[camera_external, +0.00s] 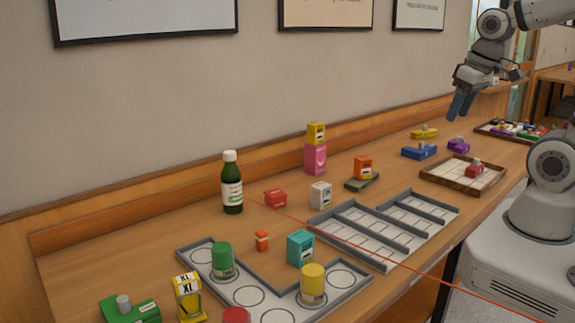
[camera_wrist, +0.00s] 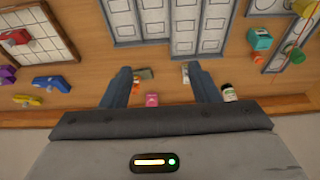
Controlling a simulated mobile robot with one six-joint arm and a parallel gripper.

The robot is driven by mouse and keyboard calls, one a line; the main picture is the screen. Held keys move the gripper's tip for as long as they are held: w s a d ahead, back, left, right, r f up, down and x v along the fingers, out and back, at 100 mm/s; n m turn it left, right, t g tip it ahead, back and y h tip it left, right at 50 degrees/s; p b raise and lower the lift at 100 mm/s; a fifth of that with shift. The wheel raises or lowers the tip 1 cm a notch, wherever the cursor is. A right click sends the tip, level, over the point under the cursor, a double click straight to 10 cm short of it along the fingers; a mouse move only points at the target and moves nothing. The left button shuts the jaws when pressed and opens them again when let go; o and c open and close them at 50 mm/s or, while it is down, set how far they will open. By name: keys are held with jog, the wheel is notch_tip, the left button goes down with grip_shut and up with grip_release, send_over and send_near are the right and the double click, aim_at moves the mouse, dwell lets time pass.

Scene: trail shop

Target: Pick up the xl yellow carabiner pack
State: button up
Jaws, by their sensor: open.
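The xl yellow carabiner pack (camera_external: 188,296) stands upright at the near left of the table in the external view, yellow with a white top marked XL. A green pack lies to its left and the grey holder with round slots to its right. I do not make it out in the wrist view. My gripper (camera_external: 461,104) is high over the far right part of the table, far from the pack, with its fingers pointing down. In the wrist view my gripper (camera_wrist: 160,80) is open, with nothing held between its fingers.
The round-slot holder (camera_external: 247,272) carries green and yellow cans. A green bottle (camera_external: 232,185), teal pack (camera_external: 300,247) and grey divided tray (camera_external: 405,240) stand mid-table. Another yellow pack (camera_external: 316,133) sits on a pink one; a yellow item (camera_external: 424,133) lies farther right. The wall borders the back.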

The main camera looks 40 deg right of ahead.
jog(key=shift+c, duration=0.2)
jog(key=w+a+f+n+y+b, duration=0.3)
jog(key=w+a+n, duration=0.5)
jog(key=w+a, duration=1.5)
jog(key=n+g+y+b, duration=0.1)
jog(key=n+g+b, duration=0.25)
jog(key=n, duration=0.45)
send_near(191, 277)
jog(key=shift+t, duration=0.45)
jog(key=x, duration=0.2)
jog(key=s+x, duration=0.1)
jog(key=x, duration=0.2)
jog(key=shift+a+f, duration=0.2)
jog(key=shift+f, duration=0.05)
jog(key=p+x, duration=0.2)
jog(key=x, duration=0.5)
jog(key=shift+w+f, duration=0.2)
jog(key=shift+y, duration=0.3)
grip_shut()
